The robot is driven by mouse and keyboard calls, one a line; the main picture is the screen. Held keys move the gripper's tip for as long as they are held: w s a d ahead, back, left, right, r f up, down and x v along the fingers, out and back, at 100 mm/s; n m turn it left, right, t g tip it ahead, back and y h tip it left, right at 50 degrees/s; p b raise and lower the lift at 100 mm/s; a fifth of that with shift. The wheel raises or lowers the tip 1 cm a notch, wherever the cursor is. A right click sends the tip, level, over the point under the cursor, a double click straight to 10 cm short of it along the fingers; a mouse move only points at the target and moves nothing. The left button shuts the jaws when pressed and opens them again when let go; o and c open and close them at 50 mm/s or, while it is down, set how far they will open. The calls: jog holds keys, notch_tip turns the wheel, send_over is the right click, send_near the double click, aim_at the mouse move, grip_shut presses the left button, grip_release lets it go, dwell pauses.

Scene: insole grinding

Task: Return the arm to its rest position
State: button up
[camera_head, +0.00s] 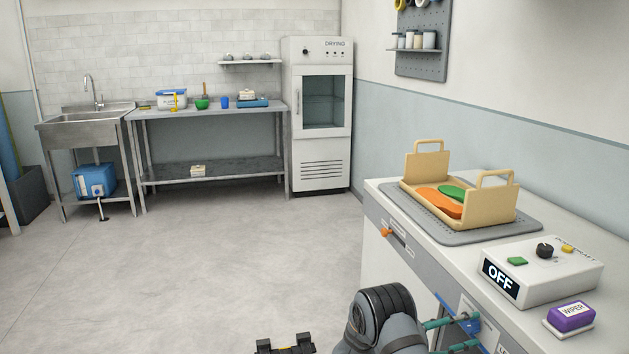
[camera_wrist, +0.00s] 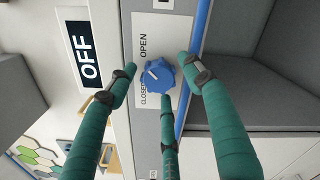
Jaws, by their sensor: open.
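My gripper (camera_wrist: 158,72) shows in the wrist view as three teal fingers with dark pads, spread open with nothing held. The fingertips surround a blue knob (camera_wrist: 157,80) on a panel marked OPEN and CLOSED; I cannot tell whether any finger touches it. In the head view my gripper's teal fingers (camera_head: 442,334) reach to the front face of the white bench (camera_head: 390,197), low at the bottom edge. The arm's grey and black links show beside them, and part of the gripper is hidden.
On the bench are a tan handled tray (camera_head: 487,215) with orange and green insoles, a control box (camera_head: 540,276) reading OFF and a purple wiper (camera_head: 571,315). An orange handle (camera_head: 386,232) juts from the bench front. The floor to the left is clear.

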jog(key=n+p, duration=0.1)
jog(key=n, duration=0.4)
jog(key=shift+a+n, duration=0.1)
jog(key=shift+n, duration=0.3)
jog(key=n+p, duration=0.1)
jog(key=n, duration=0.3)
jog(key=shift+s+n, duration=0.1)
jog(key=shift+n, duration=0.3)
jog(key=shift+a+n, duration=0.3)
jog(key=shift+a, duration=0.1)
jog(key=shift+v, duration=0.9)
jog(key=shift+s, duration=0.1)
